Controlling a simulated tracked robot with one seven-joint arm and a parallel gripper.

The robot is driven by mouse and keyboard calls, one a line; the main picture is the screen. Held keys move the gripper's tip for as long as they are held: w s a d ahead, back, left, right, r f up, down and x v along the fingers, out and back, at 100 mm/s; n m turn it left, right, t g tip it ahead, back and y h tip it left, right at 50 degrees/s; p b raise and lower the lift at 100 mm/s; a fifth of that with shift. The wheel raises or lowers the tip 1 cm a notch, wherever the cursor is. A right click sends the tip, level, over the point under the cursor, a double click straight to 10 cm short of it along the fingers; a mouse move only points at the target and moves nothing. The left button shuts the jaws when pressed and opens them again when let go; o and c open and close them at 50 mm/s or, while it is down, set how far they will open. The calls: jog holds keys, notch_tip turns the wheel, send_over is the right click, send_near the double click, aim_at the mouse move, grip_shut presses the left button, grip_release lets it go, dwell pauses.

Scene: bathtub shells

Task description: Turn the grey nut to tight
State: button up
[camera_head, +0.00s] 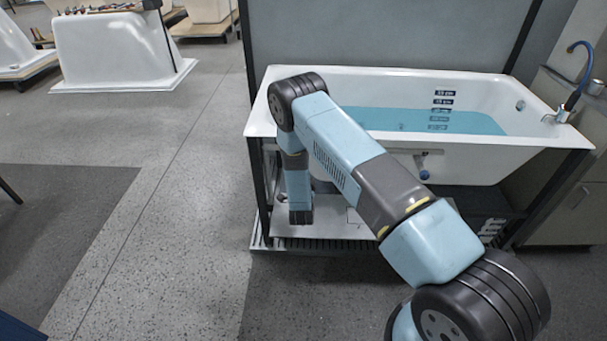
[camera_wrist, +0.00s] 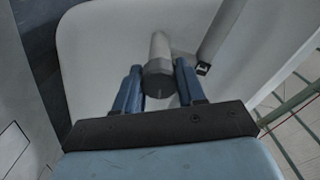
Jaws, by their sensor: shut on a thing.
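The grey nut (camera_wrist: 159,83) is a dark grey round collar at the near end of a pale grey pipe (camera_wrist: 160,48) in the wrist view. My gripper (camera_wrist: 159,84) has its two blue fingers on either side of the nut, shut on it. The nut's end face points toward the wrist camera. In the head view my arm reaches over the left end of the white bathtub (camera_head: 480,160) and bends down beside it. There the nut and the fingertips cannot be made out.
The tub holds blue water (camera_head: 400,121) and stands in a dark frame over a low grated base (camera_head: 340,245). A tap with a blue hose (camera_head: 572,95) is at right. Another white shell (camera_head: 115,50) stands back left.

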jog(key=shift+d+f+m, duration=0.15)
jog(key=shift+m, duration=1.45)
jog(key=shift+s, duration=0.1)
jog(key=o, duration=1.1)
jog(key=shift+c, duration=0.2)
jog(key=s, duration=1.3)
jog(key=shift+s+a, duration=0.3)
